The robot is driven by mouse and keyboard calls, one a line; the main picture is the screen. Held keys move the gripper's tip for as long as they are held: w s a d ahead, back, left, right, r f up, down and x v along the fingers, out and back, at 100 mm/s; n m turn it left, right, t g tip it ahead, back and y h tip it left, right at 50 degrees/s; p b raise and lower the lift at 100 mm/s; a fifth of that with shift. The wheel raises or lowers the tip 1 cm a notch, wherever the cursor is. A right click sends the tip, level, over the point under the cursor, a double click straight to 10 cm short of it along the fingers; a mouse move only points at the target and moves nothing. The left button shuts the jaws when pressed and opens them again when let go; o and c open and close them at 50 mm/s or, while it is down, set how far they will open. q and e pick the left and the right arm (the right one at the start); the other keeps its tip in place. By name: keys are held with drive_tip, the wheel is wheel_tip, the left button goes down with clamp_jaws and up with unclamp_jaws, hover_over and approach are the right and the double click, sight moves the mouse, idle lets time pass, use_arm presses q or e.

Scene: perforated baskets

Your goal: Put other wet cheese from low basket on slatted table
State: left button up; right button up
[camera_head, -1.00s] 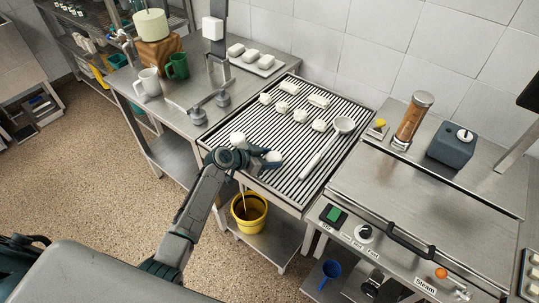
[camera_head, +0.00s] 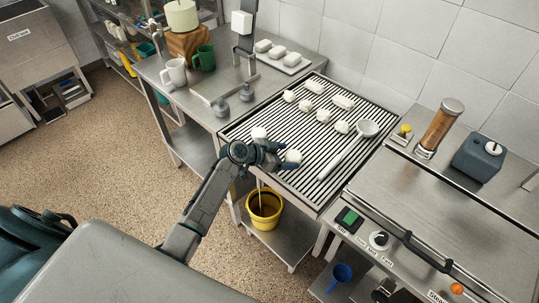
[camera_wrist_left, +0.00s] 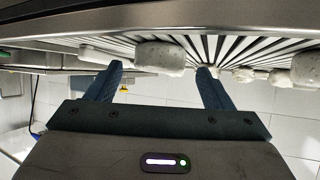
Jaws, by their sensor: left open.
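The slatted table (camera_head: 318,196) stands in the middle of the head view. Several white cheese pieces lie on its slats towards the back, such as one cheese (camera_head: 342,102). Another cheese (camera_head: 259,132) lies near the left edge. My left gripper (camera_head: 278,156) is open low over the front left of the slats. A white cheese (camera_head: 293,156) lies at its fingertips on the slats. In the left wrist view a cheese (camera_wrist_left: 160,57) sits on the slats in the gap ahead of the open fingers (camera_wrist_left: 160,84). I see no low basket, and my right gripper is out of view.
A white ladle (camera_head: 350,150) lies along the right side of the slats. A metal table with mugs (camera_head: 174,72) and a tray of white blocks (camera_head: 279,58) adjoins on the left. A steam appliance (camera_head: 425,210) adjoins on the right. A yellow bucket (camera_head: 264,212) stands below.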

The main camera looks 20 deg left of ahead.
use_arm(q)
drive_tip(key=b+v, duration=0.2)
drive_tip(key=v, duration=0.8)
drive_tip(key=shift+s+b, duration=0.15)
drive_tip(key=shift+b, duration=0.2)
idle(0.9)
